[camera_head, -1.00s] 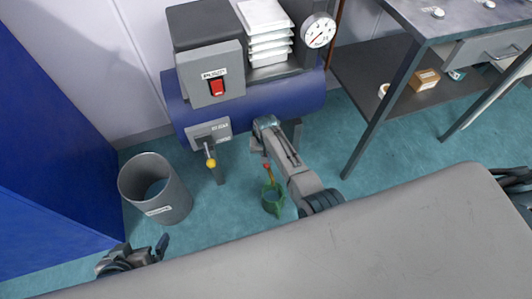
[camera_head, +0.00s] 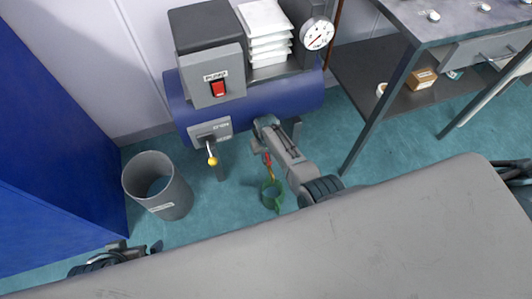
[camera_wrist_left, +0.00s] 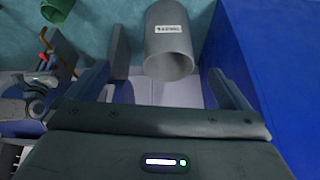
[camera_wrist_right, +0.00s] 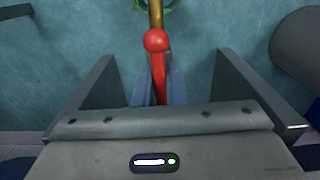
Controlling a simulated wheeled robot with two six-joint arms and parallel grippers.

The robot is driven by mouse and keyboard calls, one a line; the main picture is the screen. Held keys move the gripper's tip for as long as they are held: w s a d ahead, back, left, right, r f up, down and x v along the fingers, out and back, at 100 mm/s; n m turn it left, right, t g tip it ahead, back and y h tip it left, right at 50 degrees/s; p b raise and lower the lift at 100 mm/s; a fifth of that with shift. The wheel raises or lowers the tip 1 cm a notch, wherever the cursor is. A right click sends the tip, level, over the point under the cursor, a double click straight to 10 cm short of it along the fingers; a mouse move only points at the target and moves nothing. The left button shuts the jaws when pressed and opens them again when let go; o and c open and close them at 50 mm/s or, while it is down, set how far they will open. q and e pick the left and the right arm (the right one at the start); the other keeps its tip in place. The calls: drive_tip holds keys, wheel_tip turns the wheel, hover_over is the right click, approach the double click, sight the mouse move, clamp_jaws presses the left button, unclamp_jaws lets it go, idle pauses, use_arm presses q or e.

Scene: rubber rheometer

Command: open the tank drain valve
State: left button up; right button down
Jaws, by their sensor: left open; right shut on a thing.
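The tank drain valve shows as a red lever (camera_head: 267,158) on a brass pipe below the blue tank (camera_head: 300,97). My right gripper (camera_head: 262,146) is at the lever, just under the tank. In the right wrist view, the red lever with its round end (camera_wrist_right: 156,42) runs between the close-set fingers (camera_wrist_right: 158,88), and the brass pipe (camera_wrist_right: 155,12) lies beyond. A green container (camera_head: 271,194) is on the floor below the pipe. My left gripper (camera_head: 122,254) is open and empty at the bench's left edge. Its spread fingers (camera_wrist_left: 164,88) show in the left wrist view.
A grey bin (camera_head: 174,199) stands left of the tank. A yellow-knobbed lever (camera_head: 212,161) sticks out from the tank's front panel. A grey padded surface (camera_head: 330,250) fills the foreground. A workbench (camera_head: 440,20) stands at the right.

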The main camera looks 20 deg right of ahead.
drive_tip(key=c, duration=1.5)
unclamp_jaws()
drive_tip(key=shift+r, duration=0.1)
drive_tip(key=shift+r, duration=0.35)
wheel_tip(320, 180, up, 5)
drive_tip(key=shift+f+p, duration=0.1)
drive_tip(key=shift+p, duration=1.1)
use_arm(q)
drive_tip(key=f, duration=0.1)
drive_tip(key=a+f+g, duration=0.1)
drive_tip(key=f, duration=0.1)
drive_tip(key=a+f+g+p, duration=0.1)
drive_tip(key=shift+f+y, duration=0.2)
drive_tip(key=shift+y, duration=0.2)
use_arm(e)
wheel_tip(320, 180, up, 5)
drive_tip(key=shift+r, duration=0.1)
